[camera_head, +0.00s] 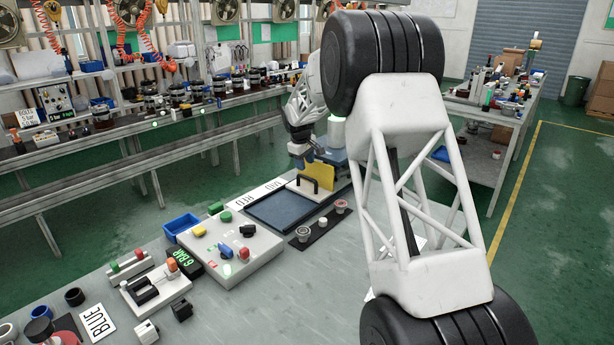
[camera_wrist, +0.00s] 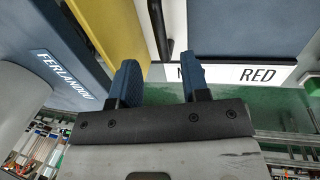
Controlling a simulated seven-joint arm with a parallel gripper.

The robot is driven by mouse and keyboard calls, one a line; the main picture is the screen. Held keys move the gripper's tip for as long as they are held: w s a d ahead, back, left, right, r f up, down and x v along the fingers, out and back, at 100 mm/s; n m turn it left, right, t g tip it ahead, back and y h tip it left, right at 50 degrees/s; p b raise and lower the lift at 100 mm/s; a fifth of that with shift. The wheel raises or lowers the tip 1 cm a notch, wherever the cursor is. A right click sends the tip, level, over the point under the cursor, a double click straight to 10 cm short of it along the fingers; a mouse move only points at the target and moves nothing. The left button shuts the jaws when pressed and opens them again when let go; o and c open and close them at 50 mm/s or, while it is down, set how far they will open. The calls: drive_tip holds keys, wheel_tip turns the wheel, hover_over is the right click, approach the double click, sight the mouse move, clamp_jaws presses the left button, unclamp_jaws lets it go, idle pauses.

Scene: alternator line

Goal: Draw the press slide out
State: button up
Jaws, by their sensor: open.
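The press is a blue body (camera_head: 335,165) with a yellow plate (camera_head: 321,172) at the far end of the bench. A black bar handle (camera_head: 303,184) stands on the cream slide (camera_head: 303,193) in front of the yellow plate. In the wrist view the handle (camera_wrist: 157,28) runs between and beyond my two blue fingers, beside the yellow plate (camera_wrist: 117,28). My gripper (camera_head: 306,160) is open above and behind the handle; it also shows in the wrist view (camera_wrist: 160,68). I cannot tell whether a finger touches the handle.
A dark blue mat (camera_head: 283,211) lies in front of the slide, with a RED label (camera_wrist: 257,75) along it. A control box (camera_head: 230,250) with coloured knobs and a black strip (camera_head: 318,229) with round parts are nearby. My large white arm link covers the right side.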

sight(307, 175)
drive_tip(key=shift+w+d+f, duration=0.15)
drive_tip(key=shift+f, duration=0.85)
drive_tip(key=shift+w+d+f, duration=0.15)
drive_tip(key=shift+f, duration=0.9)
drive_tip(key=shift+w+d+f, duration=0.15)
drive_tip(key=shift+f, duration=0.85)
clamp_jaws()
